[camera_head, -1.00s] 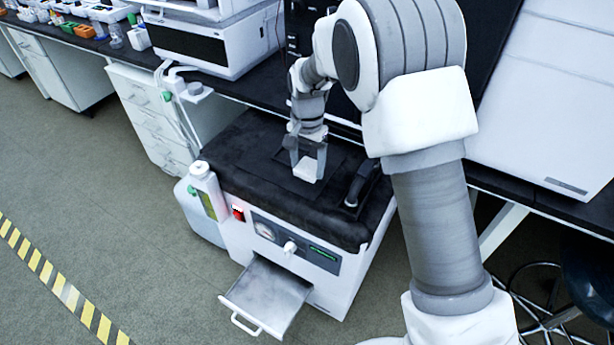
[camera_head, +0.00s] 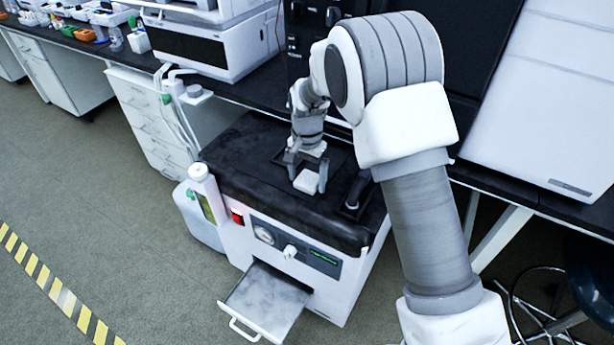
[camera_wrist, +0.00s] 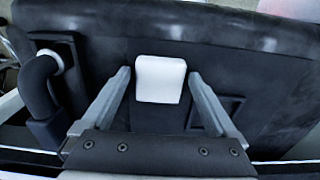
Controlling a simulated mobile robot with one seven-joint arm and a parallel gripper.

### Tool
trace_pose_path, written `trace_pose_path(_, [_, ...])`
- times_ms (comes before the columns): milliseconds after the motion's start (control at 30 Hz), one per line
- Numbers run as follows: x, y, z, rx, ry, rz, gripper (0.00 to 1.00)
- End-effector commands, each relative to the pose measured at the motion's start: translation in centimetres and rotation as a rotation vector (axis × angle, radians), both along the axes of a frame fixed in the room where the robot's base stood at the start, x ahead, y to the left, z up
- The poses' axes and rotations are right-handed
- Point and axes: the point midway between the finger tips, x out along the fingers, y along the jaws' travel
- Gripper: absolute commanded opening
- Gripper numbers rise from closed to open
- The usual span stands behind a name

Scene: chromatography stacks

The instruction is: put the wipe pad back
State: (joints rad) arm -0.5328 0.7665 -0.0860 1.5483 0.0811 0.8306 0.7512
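The wipe pad, a small white block (camera_head: 306,181), lies on the black padded top (camera_head: 240,150) of a white floor unit. It also shows in the wrist view (camera_wrist: 160,79), between the two fingers of my gripper (camera_wrist: 161,76). There is a gap between the pad and each finger, so the gripper is open around it. In the head view my gripper (camera_head: 307,178) is low over the top, its fingers spread on both sides of the pad. A thin dark square frame (camera_wrist: 235,112) lies partly under the gripper; whether the pad touches it is unclear.
A black upright handle (camera_head: 355,190) stands right of the pad and shows at left in the wrist view (camera_wrist: 38,85). An open metal drawer (camera_head: 268,300) sticks out of the unit's front. A bottle (camera_head: 205,190) stands at its left. A dark bench (camera_head: 235,95) runs behind.

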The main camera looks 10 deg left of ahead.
Motion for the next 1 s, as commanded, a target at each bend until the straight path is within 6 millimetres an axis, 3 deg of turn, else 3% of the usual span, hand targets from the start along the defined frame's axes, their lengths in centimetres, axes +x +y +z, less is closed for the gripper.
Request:
trace_pose_path(367, [0.0,0.0,1.0,0.001,-0.003,0.0,1.0])
trace_pose_path(800, [0.1,0.0,9.8,0.001,-0.003,0.0,1.0])
trace_pose_path(1000, [0.0,0.0,12.0,0.0,-0.001,0.0,1.0])
